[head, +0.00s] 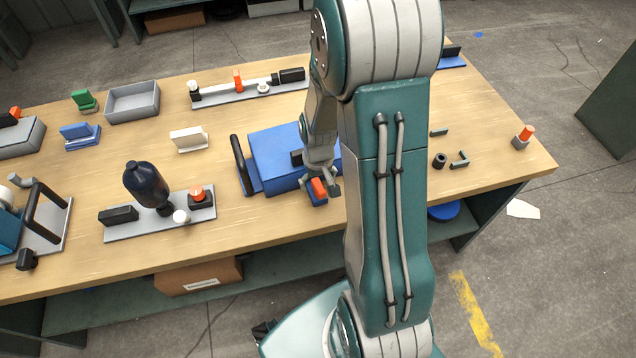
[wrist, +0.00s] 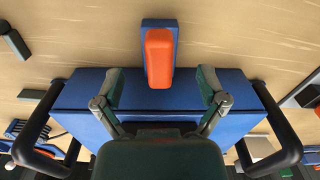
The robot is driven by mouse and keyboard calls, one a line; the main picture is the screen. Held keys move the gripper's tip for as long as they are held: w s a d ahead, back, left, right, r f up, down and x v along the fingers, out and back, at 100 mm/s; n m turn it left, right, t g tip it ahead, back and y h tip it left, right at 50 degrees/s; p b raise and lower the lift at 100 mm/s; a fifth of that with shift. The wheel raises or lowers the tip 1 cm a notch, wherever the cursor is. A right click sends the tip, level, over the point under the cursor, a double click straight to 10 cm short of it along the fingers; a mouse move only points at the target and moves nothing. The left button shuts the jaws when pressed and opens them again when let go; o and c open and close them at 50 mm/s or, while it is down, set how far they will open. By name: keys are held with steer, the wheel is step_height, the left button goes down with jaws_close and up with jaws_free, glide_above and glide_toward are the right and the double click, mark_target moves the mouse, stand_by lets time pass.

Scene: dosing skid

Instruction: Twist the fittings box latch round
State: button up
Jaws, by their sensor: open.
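The fittings box is the blue box (head: 275,150) on the workbench, with a black handle on each side; it also shows in the wrist view (wrist: 85,92). Its latch is an orange bar (head: 318,187) on a blue backing at the box's near side. In the wrist view the orange latch (wrist: 159,55) points straight up and down the picture. My gripper (wrist: 160,86) is open, one finger to each side of the latch's lower end, with gaps showing on both sides. In the head view my gripper (head: 322,176) is just above the latch, and my arm hides the box's right part.
A plate with a dark bottle (head: 145,180) stands left of the box. A white block (head: 188,139) and a grey tray (head: 132,100) lie further back. Small dark parts (head: 440,160) and an orange-topped piece (head: 524,135) lie at the right. Bare wood lies in front of the box.

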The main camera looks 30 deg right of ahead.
steer(key=shift+r, duration=2.4)
steer(key=shift+a+r, duration=0.1)
steer(key=shift+r, duration=0.2)
steer(key=s+a+r+t, duration=0.2)
steer(key=s+a+r, duration=0.1)
steer(key=r, duration=0.4)
steer(key=s+a+r+t, duration=0.1)
steer(key=s+a+r, duration=0.3)
steer(key=r, duration=0.3)
steer(key=s+a+r+n+t, duration=0.1)
steer(key=s+a+r+t, duration=0.1)
steer(key=s+r, duration=0.3)
step_height(320, 180, up, 3)
steer(key=shift+s+a+r+t, duration=0.1)
steer(key=shift+s+a+t, duration=0.25)
steer(key=shift+a, duration=0.5)
